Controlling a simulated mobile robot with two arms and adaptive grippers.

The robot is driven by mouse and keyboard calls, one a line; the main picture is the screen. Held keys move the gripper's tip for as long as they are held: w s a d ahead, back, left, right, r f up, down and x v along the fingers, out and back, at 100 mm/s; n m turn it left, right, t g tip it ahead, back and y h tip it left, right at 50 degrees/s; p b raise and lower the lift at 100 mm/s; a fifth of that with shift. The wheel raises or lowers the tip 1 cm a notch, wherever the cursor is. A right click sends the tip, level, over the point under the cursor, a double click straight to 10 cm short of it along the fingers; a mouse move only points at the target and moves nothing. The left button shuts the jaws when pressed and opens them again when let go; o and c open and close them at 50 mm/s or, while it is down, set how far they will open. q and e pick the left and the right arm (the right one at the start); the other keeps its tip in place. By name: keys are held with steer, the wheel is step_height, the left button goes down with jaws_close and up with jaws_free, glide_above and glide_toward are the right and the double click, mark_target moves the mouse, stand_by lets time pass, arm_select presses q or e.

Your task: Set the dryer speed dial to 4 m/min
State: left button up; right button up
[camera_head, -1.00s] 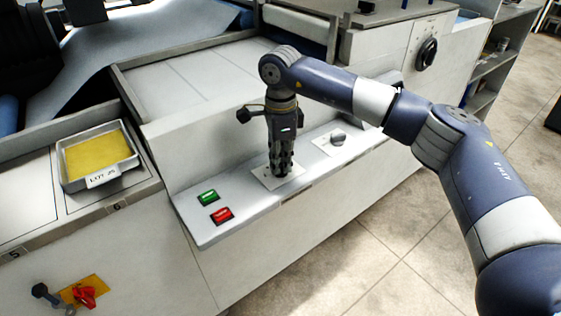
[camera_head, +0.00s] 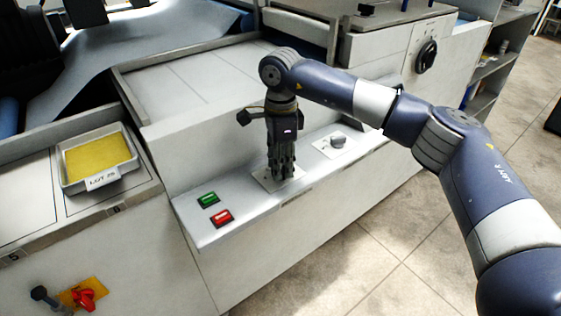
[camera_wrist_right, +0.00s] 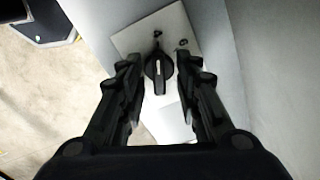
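My right gripper (camera_head: 281,172) points straight down at a white dial plate (camera_head: 264,184) on the machine's front ledge. In the right wrist view a black dial knob (camera_wrist_right: 158,69) with a pale line lies between the two fingertips. The fingers of the right gripper (camera_wrist_right: 158,76) stand on either side of the knob, with a narrow gap showing at each side. Small dark marks (camera_wrist_right: 183,43) are on the plate beyond the knob; I cannot read them surely. In the head view the gripper hides this knob. My left gripper does not show.
A second knob (camera_head: 338,140) sits on its own plate to the right. A green button (camera_head: 208,200) and a red button (camera_head: 221,217) lie to the left. A tray of yellow material (camera_head: 72,181) stands further left. A large black rotary switch (camera_head: 427,54) is at the upper right.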

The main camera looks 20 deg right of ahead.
step_height(320, 180, up, 12)
stand_by(0.5)
steer(key=shift+s+f, duration=0.1)
stand_by(0.5)
